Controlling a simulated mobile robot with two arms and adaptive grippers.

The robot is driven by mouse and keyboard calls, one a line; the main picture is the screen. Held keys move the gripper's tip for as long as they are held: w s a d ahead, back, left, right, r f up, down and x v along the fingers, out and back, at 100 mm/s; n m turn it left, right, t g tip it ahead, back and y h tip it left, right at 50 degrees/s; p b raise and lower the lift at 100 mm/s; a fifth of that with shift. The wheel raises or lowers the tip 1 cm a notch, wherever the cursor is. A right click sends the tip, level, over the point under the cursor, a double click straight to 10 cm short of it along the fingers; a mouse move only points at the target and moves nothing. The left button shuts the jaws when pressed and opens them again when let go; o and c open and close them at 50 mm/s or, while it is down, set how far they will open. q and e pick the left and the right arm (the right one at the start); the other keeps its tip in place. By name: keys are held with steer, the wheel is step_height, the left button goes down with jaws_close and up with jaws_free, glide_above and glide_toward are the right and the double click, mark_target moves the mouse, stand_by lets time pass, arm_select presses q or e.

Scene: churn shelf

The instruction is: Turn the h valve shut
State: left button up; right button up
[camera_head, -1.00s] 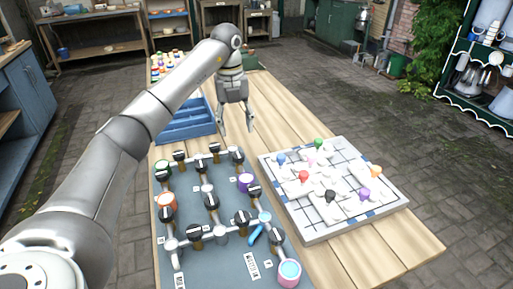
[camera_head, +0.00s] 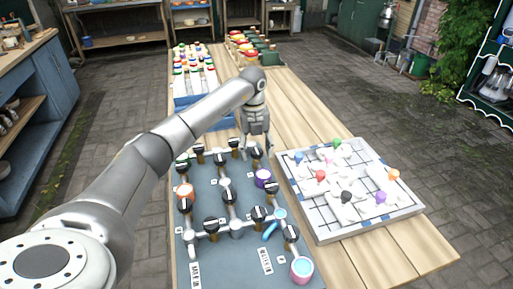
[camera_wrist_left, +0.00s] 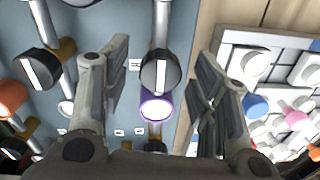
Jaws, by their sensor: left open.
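A grey valve panel (camera_head: 205,262) with pipes and several black valve knobs, each with a white stripe, lies on the wooden table. Its small labels are unreadable, so I cannot tell which knob is h. My left gripper (camera_head: 256,152) points down over the panel's far right part, near a purple ring (camera_head: 263,177). In the left wrist view its jaws (camera_wrist_left: 161,60) are open and empty. A black knob (camera_wrist_left: 160,70) appears between them, just above the purple ring (camera_wrist_left: 156,106) in the picture; contact is not visible. My right gripper is not in view.
A white grid board (camera_head: 330,230) with coloured pegs lies close to the panel's right side. A blue rack (camera_head: 185,100) with coloured pieces stands behind. Other knobs and an orange ring (camera_head: 185,190) fill the panel's left. Bare table shows beyond the board.

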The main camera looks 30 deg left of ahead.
arm_select(q)
steer(key=shift+c, duration=0.3)
steer(key=c, duration=1)
steer(key=shift+m, duration=0.3)
steer(key=m, duration=0.8)
steer(key=shift+m, duration=0.4)
steer(key=m, duration=0.4)
steer(key=shift+m+g, duration=0.3)
steer(key=shift+w+m, duration=0.1)
steer(key=shift+m, duration=1.8)
steer(key=shift+d, duration=0.1)
